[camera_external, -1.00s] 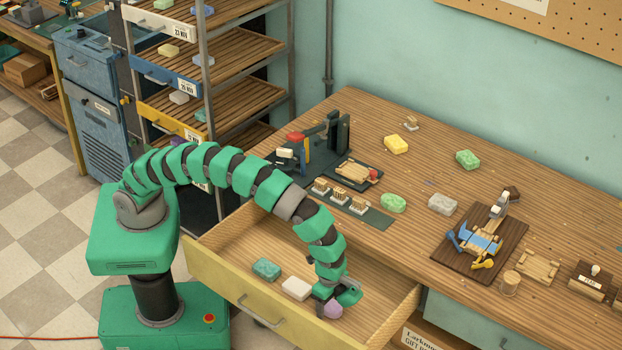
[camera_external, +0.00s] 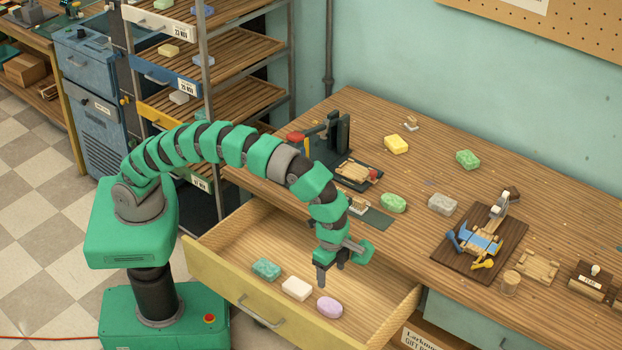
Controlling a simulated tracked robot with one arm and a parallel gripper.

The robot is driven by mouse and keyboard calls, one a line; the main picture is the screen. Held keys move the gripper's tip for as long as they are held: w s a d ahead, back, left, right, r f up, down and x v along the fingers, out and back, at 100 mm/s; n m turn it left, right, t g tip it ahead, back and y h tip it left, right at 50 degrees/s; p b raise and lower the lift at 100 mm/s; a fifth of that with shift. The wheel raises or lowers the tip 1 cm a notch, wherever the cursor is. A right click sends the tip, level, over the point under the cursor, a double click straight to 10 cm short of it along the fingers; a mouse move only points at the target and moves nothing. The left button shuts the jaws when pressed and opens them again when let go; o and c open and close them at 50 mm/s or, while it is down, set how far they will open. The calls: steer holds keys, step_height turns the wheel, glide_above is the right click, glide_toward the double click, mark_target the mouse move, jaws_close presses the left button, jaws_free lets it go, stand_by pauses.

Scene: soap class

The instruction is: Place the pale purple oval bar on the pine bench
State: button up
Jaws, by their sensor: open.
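The pale purple oval bar (camera_external: 329,307) lies in the open drawer (camera_external: 232,273), at the right end of a row of soaps. My gripper (camera_external: 331,276) is open and empty, pointing down just above and behind the purple bar, apart from it. The pine bench (camera_external: 395,246) stretches behind and to the right of the drawer, its top higher than the drawer floor. My arm hides part of the bench and the drawer's back.
A teal bar (camera_external: 266,269) and a white bar (camera_external: 297,288) lie left of the purple one. On the bench are a green bar (camera_external: 393,203), a grey bar (camera_external: 442,204), a yellow bar (camera_external: 396,144) and a dark tool board (camera_external: 445,249). Bare bench lies between them.

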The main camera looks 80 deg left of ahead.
steer(key=w+a+r+n+t+h, duration=0.1)
steer(key=w+a+r+n+t, duration=0.15)
steer(key=a+r, duration=0.65)
steer(key=w+a+r+n+t, duration=0.1)
steer(key=a+r+t, duration=0.3)
steer(key=r, duration=1)
steer(key=w+a+r+n+t+h, duration=0.1)
steer(key=a+r+t, duration=0.1)
steer(key=a+r, duration=0.75)
steer(key=s+a+r+n+t, duration=0.1)
steer(key=s+a+r+t, duration=0.1)
steer(key=s+a+r, duration=0.3)
steer(key=s+a+r+n+t+y, duration=0.1)
steer(key=s+a+r, duration=0.4)
steer(key=r, duration=0.6)
steer(key=s+a+r+n+t+y, duration=0.1)
steer(key=s+a+r+n+t, duration=0.1)
steer(key=s+a+r, duration=0.3)
step_height(320, 180, up, 4)
steer(key=shift+s+a+t, duration=0.25)
steer(key=shift+s+t, duration=0.3)
steer(key=shift+t, duration=0.3)
steer(key=shift+o, duration=0.4)
steer(key=shift+s+a+r+n, duration=0.15)
steer(key=shift+s+r+n, duration=0.05)
steer(key=shift+s+n, duration=0.1)
